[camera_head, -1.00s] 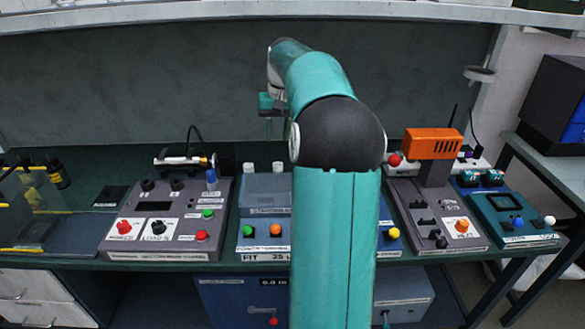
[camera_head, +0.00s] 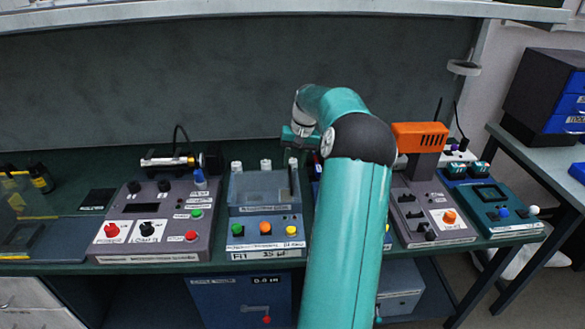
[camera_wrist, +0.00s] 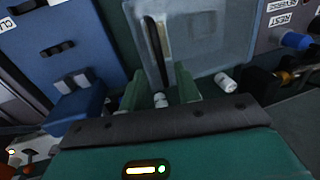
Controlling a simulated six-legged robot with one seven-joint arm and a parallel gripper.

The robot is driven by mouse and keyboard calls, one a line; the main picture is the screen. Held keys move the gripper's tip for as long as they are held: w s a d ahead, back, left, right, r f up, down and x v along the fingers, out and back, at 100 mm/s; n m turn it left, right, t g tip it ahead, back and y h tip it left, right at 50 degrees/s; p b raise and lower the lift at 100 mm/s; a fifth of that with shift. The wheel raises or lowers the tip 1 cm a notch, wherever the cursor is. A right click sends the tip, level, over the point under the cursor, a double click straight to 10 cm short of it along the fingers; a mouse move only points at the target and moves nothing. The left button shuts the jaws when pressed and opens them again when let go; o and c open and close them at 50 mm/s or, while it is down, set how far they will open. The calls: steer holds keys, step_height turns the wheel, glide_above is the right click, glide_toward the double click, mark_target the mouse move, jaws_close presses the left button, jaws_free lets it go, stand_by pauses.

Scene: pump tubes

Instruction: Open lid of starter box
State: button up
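The box with the clear grey lid (camera_head: 262,186) stands near the middle of the bench. It has green, orange and yellow buttons on its front (camera_head: 265,229). The lid lies down over the box's rear part; it also shows in the wrist view (camera_wrist: 205,35), with a dark upright bar (camera_wrist: 156,48) near its edge. My gripper (camera_wrist: 160,75) is at the rear right of this box, with its two green fingers apart. A white peg (camera_wrist: 160,100) shows between the fingers, and I cannot tell whether they touch it. In the head view, my arm partly hides the area right of the box.
A grey control box (camera_head: 155,222) stands close to the left. To the right are a grey box with an orange block (camera_head: 420,136) and a teal box (camera_head: 495,205). White pegs (camera_head: 236,166) stand behind the lidded box. A shelf (camera_head: 250,12) crosses above.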

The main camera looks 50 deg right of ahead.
steer(key=shift+w+a+f, duration=0.1)
steer(key=shift+w+f, duration=0.05)
steer(key=shift+f, duration=0.6)
steer(key=shift+w+a+f, duration=0.1)
steer(key=shift+f, duration=0.6)
jaws_close()
steer(key=shift+r, duration=0.2)
